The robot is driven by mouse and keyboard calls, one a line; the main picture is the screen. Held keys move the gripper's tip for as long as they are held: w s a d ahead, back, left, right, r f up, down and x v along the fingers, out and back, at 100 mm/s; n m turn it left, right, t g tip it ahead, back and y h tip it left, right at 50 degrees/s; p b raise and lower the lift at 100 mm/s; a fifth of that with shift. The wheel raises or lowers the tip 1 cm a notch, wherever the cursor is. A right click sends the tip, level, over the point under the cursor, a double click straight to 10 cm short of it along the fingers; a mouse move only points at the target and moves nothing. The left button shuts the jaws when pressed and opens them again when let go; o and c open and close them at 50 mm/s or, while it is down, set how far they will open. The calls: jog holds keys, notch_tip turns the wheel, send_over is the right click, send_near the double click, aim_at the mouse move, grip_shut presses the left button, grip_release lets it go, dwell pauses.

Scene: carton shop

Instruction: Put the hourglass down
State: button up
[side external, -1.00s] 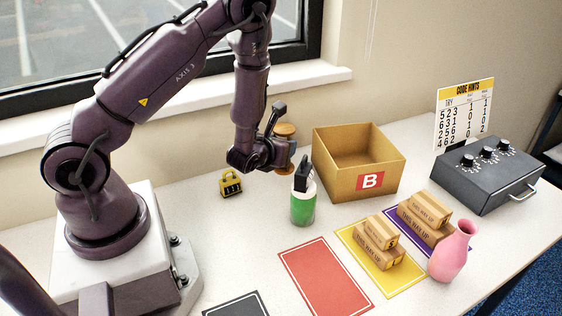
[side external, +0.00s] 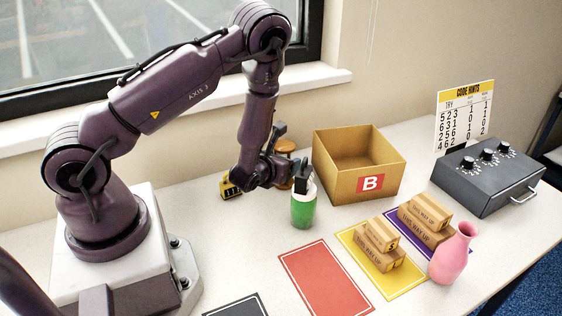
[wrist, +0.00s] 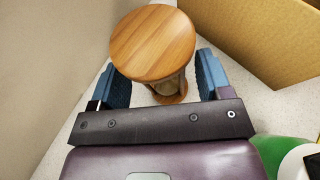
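The hourglass has a round wooden top and a wooden base. In the wrist view the hourglass (wrist: 153,44) stands between the two blue finger pads of my gripper (wrist: 160,78), its top disc covering part of the space between the tips. Slivers of pale surface show between the pads and its body, so my gripper looks open around it.
A cardboard box marked B (side external: 335,183) stands close to the right. A green and white container (side external: 304,210) is just in front. A yellow padlock-like object (side external: 229,187) lies to the left. The red mat (side external: 325,279) is clear. A pink vase (side external: 451,256) stands farther right.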

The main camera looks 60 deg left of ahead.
jog(key=shift+r, duration=0.1)
jog(key=v, duration=0.7)
jog(key=s+a+r+n+g+y, duration=0.25)
jog(key=s+r+n+g, duration=0.2)
jog(key=r+n, duration=0.45)
jog(key=s+a+r+n+g+y, duration=0.2)
jog(key=s+r+n+g+y, duration=0.15)
jog(key=r+n+g, duration=0.4)
jog(key=s+d+r+n+t+h, duration=0.2)
jog(key=d+r+n+t+h, duration=0.1)
jog(key=d+r+n+h, duration=0.2)
jog(key=s+d+r+n+t+h, duration=0.3)
jog(key=d+r+n+h, duration=0.2)
jog(key=d, duration=0.7)
jog(key=n+h, duration=0.2)
jog(key=h, duration=0.2)
jog(key=shift+t, duration=0.4)
